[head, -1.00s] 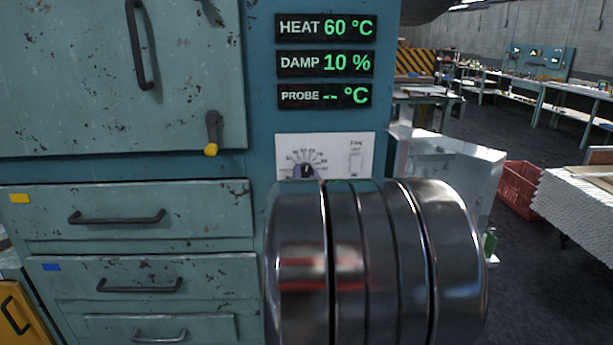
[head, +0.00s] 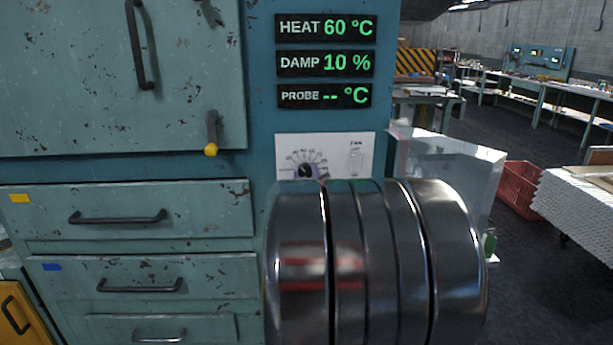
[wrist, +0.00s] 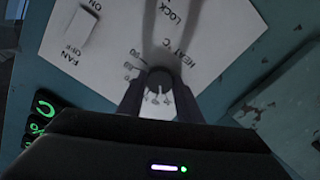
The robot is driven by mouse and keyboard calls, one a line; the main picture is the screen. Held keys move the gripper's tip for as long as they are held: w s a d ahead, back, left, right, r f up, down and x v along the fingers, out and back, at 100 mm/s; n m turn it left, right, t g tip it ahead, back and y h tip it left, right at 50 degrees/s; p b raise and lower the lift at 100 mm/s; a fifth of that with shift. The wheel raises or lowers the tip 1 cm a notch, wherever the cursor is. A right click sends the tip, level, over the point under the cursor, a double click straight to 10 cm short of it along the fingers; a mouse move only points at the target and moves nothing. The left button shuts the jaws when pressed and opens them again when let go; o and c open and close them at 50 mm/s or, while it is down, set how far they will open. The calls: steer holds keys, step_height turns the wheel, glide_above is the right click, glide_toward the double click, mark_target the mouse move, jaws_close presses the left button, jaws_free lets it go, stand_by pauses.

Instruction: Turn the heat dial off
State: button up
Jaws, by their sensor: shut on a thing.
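The heat dial is a small dark round knob (wrist: 160,80) on a white panel (wrist: 115,50) marked HEAT °C in the wrist view. In the head view the dial (head: 306,170) shows just above my metal arm link, with a scale of numbers around it. My gripper (wrist: 158,90) has its two dark fingers on either side of the knob and is shut on it. The fingers are hidden in the head view. The display (head: 326,28) reads HEAT 60 °C.
A FAN switch (wrist: 80,30) sits on the same panel, beside the dial. A door latch with a yellow tip (head: 211,149) and drawers with dark handles (head: 118,217) are to the left. A clear box (head: 450,175) stands to the right.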

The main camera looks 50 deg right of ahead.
steer(key=n, duration=0.5)
steer(key=shift+a+f+n, duration=0.1)
steer(key=shift+n, duration=0.2)
steer(key=n, duration=0.5)
steer(key=shift+w, duration=0.1)
steer(key=shift+f, duration=0.15)
steer(key=o, duration=0.7)
steer(key=shift+a, duration=0.1)
steer(key=o, duration=0.3)
steer(key=shift+o, duration=0.2)
steer(key=shift+r, duration=0.2)
steer(key=v, duration=1.3)
steer(key=shift+s+a, duration=0.2)
steer(key=shift+s, duration=0.15)
steer(key=shift+f, duration=0.1)
